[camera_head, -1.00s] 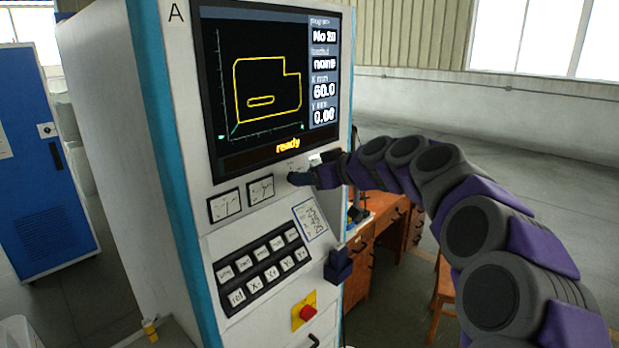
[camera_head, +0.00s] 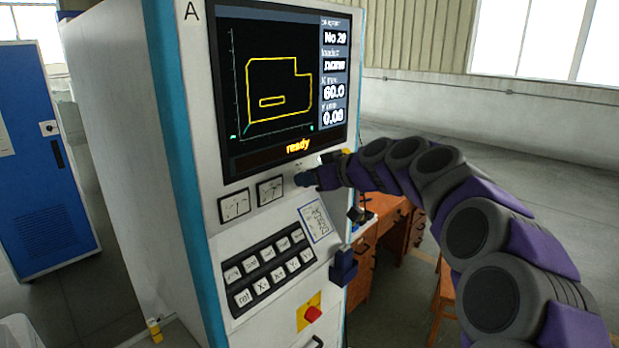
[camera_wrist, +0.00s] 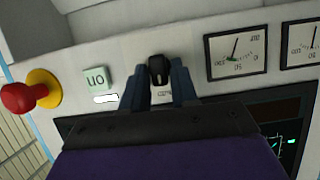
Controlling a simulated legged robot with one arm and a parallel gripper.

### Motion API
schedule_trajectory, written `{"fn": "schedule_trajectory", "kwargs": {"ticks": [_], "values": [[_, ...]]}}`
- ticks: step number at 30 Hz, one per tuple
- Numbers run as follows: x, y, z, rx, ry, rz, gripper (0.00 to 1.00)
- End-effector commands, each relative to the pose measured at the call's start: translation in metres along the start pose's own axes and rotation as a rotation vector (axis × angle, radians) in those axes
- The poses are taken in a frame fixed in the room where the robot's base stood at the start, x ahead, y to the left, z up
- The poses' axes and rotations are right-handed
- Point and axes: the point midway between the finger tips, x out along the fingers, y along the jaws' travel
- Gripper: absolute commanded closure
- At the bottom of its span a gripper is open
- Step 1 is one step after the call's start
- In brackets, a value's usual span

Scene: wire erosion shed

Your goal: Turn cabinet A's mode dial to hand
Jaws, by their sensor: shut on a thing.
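Cabinet A (camera_head: 120,130) is a tall off-white cabinet with teal edge strips and the letter A at its top. Its mode dial (camera_wrist: 157,68) is a small black knob on the panel, seen in the wrist view, where the picture is upside down. My gripper (camera_wrist: 158,82) is shut on the dial, with one finger on each side of it. In the head view my gripper (camera_head: 306,179) is at the panel just below the screen, right of two meters, and hides the dial. The labels around the dial are mostly covered and unreadable.
The screen (camera_head: 280,85) reads "ready". Two meters (camera_head: 252,198) sit beside the dial. Below are a button keypad (camera_head: 268,268) and a red stop button (camera_head: 312,314). A wooden desk (camera_head: 390,225) stands behind.

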Motion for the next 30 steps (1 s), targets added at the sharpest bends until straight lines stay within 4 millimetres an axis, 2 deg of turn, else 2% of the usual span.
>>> {"fn": "schedule_trajectory", "kwargs": {"ticks": [11,30], "values": [[-0.001,0.004,-0.001,0.183,0.0,-0.076,1.0],[-0.001,0.013,0.003,0.74,0.0,-0.304,1.0]]}}
